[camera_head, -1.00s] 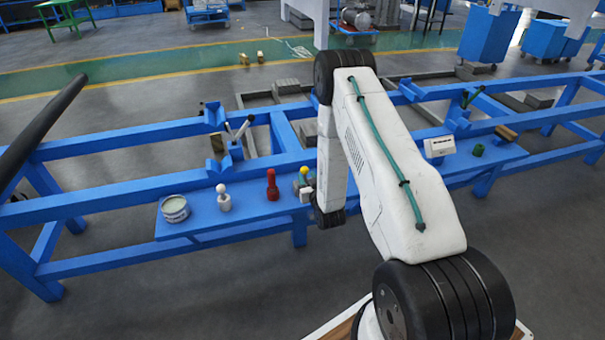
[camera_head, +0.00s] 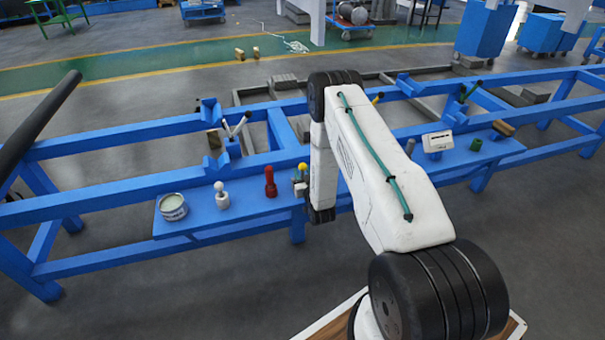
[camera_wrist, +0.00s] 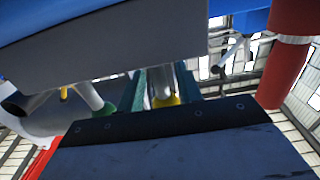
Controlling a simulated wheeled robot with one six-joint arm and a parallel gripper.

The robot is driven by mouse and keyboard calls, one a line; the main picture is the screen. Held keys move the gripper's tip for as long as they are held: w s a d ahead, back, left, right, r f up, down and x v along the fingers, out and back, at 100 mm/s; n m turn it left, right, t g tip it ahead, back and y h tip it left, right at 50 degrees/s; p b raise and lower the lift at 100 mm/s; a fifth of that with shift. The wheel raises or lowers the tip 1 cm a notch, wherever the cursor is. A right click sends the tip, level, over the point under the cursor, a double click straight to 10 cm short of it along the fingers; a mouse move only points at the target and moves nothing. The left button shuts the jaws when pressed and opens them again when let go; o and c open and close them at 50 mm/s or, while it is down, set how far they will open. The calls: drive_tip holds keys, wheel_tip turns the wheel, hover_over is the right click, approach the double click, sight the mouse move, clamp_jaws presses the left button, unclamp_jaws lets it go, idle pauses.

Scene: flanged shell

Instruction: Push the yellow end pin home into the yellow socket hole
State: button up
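A yellow-topped piece (camera_head: 303,167), perhaps the yellow end pin, stands on the blue shelf just left of my forearm. In the wrist view, a grey shaft with a yellow end (camera_wrist: 165,95) shows between the two teal fingers of my gripper (camera_wrist: 160,88). The fingers lie close on both sides of it; whether they touch it is unclear. A dark grey slab (camera_wrist: 110,45) crosses in front of the fingers' far ends. In the head view my gripper is mostly hidden behind the arm. Another small yellow part (camera_head: 377,97) shows behind the arm on the frame. I cannot make out the socket hole.
A red piece (camera_head: 271,184), a white piece (camera_head: 222,197) and a round tin (camera_head: 174,207) stand on the shelf (camera_head: 245,209) to the left. A white box (camera_head: 438,142) and a green piece (camera_head: 476,145) stand to the right. Blue V-shaped cradles (camera_head: 214,160) rise from the frame.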

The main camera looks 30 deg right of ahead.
clamp_jaws()
